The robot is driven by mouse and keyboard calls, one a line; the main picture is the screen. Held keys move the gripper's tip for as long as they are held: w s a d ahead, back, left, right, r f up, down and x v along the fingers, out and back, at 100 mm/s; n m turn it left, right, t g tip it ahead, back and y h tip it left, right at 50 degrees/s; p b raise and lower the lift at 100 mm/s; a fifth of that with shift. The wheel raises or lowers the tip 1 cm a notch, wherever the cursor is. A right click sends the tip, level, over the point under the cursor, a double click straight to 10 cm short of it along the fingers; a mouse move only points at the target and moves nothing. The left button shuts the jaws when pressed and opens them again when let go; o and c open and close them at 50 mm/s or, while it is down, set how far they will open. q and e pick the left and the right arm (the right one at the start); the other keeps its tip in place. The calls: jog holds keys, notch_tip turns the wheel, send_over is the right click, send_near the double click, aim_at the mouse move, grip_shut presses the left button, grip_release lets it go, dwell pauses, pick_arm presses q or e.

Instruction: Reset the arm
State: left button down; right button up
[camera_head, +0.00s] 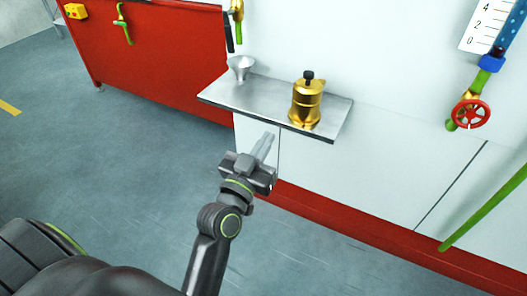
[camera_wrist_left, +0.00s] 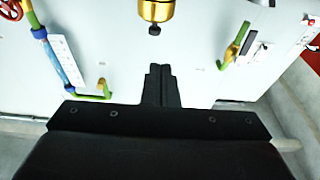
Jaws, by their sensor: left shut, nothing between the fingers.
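My left gripper (camera_head: 266,144) reaches up from the bottom of the head view and stops in front of and below the metal shelf. Its two fingers are together with nothing between them. In the left wrist view the shut fingers (camera_wrist_left: 158,84) point toward the wall, and a brass pot with a black knob (camera_wrist_left: 155,12) appears upside down just beyond them. In the head view the brass pot (camera_head: 306,104) stands upright on the shelf, apart from the gripper. My right gripper is in neither view.
The metal shelf (camera_head: 220,98) juts from the white wall and also carries a small metal funnel (camera_head: 241,68). A red valve wheel (camera_head: 470,114) on a pipe is at the right. A red cabinet (camera_head: 160,50) stands at the back left. The grey floor (camera_head: 110,170) at left is clear.

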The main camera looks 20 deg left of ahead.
pick_arm(q)
notch_tip(320, 180, down, 17)
jog(key=w+g+p, duration=0.1)
jog(key=g+p, duration=0.2)
jog(key=g, duration=0.2)
jog(key=s+a+f+g+p, duration=0.1)
jog(key=s+f+g, duration=0.25)
jog(key=f, duration=0.65)
jog(key=s+a+f+g+p, duration=0.15)
jog(key=s+f, duration=0.25)
jog(key=f, duration=0.6)
jog(key=s+a+f+g+y+p, duration=0.1)
jog(key=s+a+f+g, duration=0.15)
jog(key=s+f, duration=0.45)
jog(key=s+a+f+g+p, duration=0.1)
jog(key=s+f+g, duration=0.2)
jog(key=s+f, duration=0.5)
jog(key=s+a+f+g, duration=0.1)
jog(key=s+a+g, duration=0.1)
jog(key=s, duration=0.7)
jog(key=s+a+f+n+g+p, duration=0.1)
jog(key=s+a+g, duration=0.1)
jog(key=s, duration=0.8)
jog(key=shift+f+y, duration=0.25)
jog(key=shift+y, duration=0.15)
